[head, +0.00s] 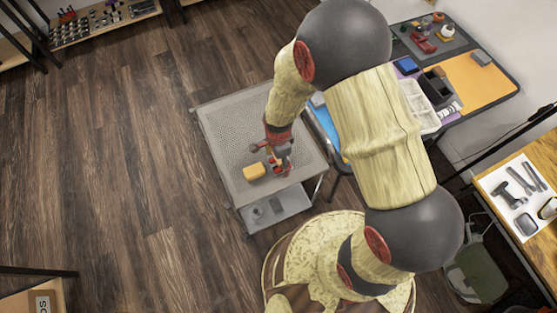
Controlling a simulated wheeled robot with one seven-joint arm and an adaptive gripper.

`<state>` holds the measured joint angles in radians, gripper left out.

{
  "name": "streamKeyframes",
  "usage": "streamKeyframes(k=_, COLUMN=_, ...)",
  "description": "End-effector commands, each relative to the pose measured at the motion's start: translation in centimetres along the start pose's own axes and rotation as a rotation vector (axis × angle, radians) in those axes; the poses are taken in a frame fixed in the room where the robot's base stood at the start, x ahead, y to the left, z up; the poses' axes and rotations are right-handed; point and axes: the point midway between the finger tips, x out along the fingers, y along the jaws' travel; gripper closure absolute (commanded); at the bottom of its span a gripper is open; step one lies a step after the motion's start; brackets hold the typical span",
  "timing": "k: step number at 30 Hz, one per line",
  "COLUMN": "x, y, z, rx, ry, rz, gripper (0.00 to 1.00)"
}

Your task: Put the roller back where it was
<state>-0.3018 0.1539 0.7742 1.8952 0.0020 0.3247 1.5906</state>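I cannot pick out the roller with certainty in the head view. My gripper (281,168) points down over the grey mesh-topped cart (225,122), close to its top near the front right. Small red and dark shapes show around the fingers. I cannot tell whether they are gripper parts or a held thing, nor whether the fingers are open. A yellow block (255,171) lies on the cart top, just left of my gripper. My arm hides part of the area to the right of the cart.
The cart's lower shelf (285,207) holds small items. Behind my arm, a table carries an orange mat (475,82), a white tray (419,100) and a dark organizer (436,88). A white tool mat (500,190) lies on a wooden bench at right. The floor (120,160) to the left is clear.

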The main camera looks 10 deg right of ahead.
Motion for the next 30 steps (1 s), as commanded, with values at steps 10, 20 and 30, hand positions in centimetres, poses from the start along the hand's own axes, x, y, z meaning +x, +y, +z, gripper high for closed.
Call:
streamKeyframes(k=10, x=-7.1, y=-0.2, z=0.0, rx=0.0, ry=0.0, rz=-0.006, gripper=0.25)
streamKeyframes(k=20, x=-12.0, y=-0.1, z=0.0, rx=0.0, ry=0.0, rz=-0.003, gripper=0.25)
streamKeyframes(k=30, x=-14.3, y=-0.3, z=-0.4, rx=-0.036, ry=0.0, rz=-0.022, gripper=0.25)
